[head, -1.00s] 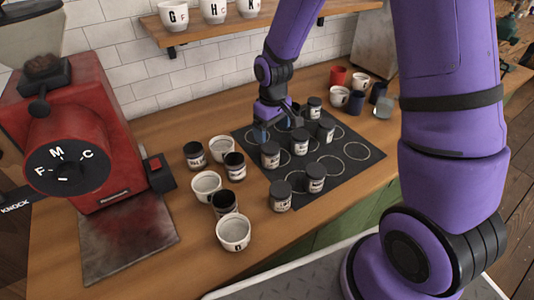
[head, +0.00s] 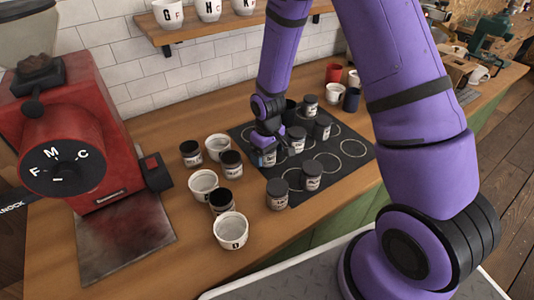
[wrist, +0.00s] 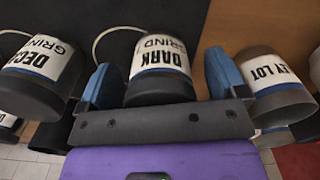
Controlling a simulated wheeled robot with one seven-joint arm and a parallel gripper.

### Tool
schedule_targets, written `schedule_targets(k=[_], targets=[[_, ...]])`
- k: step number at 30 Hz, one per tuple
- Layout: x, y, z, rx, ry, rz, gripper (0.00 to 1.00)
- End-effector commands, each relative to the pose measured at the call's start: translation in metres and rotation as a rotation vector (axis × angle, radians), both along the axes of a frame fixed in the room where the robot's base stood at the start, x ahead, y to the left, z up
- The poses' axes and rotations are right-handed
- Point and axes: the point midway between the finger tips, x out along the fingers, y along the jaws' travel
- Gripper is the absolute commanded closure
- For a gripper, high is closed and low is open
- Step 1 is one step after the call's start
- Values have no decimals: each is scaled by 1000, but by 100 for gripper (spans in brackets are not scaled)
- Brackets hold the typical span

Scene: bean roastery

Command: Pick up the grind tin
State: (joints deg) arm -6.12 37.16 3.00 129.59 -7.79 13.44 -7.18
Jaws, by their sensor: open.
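My gripper (head: 266,146) is low over the black mat, at its left part. In the wrist view my gripper (wrist: 161,75) is open, with one blue-tipped finger on each side of a dark-lidded tin labelled DARK GRIND (wrist: 160,58). A gap shows on both sides of this tin. In the head view my gripper mostly hides the tin beneath it. Another tin, whose label reads in part DECA and GRIND (wrist: 42,68), stands left of the fingers in the wrist view. A tin with a label ending in EY LOT (wrist: 272,80) is on the right.
The black mat (head: 345,170) has white rings and several more tins, such as one at its front (head: 277,194). White cups (head: 231,230) and black-topped tins (head: 191,152) stand left of it. A red grinder (head: 75,130) is at far left. Cups (head: 335,92) stand behind the mat.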

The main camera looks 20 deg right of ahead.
Motion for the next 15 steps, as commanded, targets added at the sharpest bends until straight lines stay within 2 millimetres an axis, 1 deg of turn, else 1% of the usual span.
schedule_targets(k=[7, 8, 9, 11, 12, 14, 15], targets=[[0, 0, -1, 0, 0, 0, 9], [0, 0, -1, 0, 0, 0, 16], [0, 0, -1, 0, 0, 0, 25], [0, 0, -1, 0, 0, 0, 39], [0, 0, -1, 0, 0, 0, 48], [0, 0, -1, 0, 0, 0, 62], [0, 0, -1, 0, 0, 0, 64]])
